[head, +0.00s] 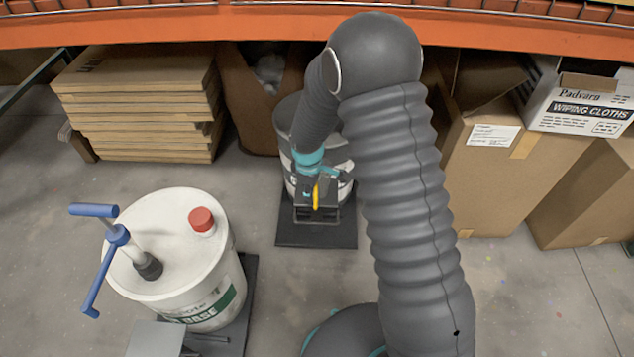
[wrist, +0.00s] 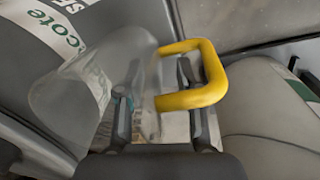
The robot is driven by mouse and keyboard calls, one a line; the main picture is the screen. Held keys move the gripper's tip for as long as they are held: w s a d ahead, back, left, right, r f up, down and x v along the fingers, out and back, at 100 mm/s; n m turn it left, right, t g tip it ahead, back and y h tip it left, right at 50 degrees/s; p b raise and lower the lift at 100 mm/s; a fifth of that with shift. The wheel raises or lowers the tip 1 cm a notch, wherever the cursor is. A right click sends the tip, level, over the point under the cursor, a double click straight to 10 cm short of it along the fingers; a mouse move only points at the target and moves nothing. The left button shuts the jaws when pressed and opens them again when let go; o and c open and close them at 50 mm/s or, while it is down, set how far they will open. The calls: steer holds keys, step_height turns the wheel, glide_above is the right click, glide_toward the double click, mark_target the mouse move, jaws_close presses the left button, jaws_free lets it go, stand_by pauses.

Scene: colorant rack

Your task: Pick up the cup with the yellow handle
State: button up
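The clear cup (wrist: 95,95) with the yellow handle (wrist: 205,72) fills the left and middle of the wrist view. Its handle also shows in the head view (head: 316,196); the cup body is hard to make out there. My gripper (wrist: 157,85) has its fingers spread apart at the handle side of the cup. One finger overlaps the cup's clear body; the other passes behind the lower bar of the handle and shows inside its loop. Whether either finger touches the cup cannot be told. In the head view my gripper (head: 317,190) is above a dark mat, in front of a drum.
A drum (head: 285,125) stands close behind my gripper on a dark mat (head: 290,233). A white bucket (head: 165,250) with a blue-handled pump and red cap stands at left. Cardboard boxes (head: 490,190) stand at right. An orange shelf beam (head: 200,28) runs overhead.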

jaws_close()
steer(key=shift+r, duration=0.1)
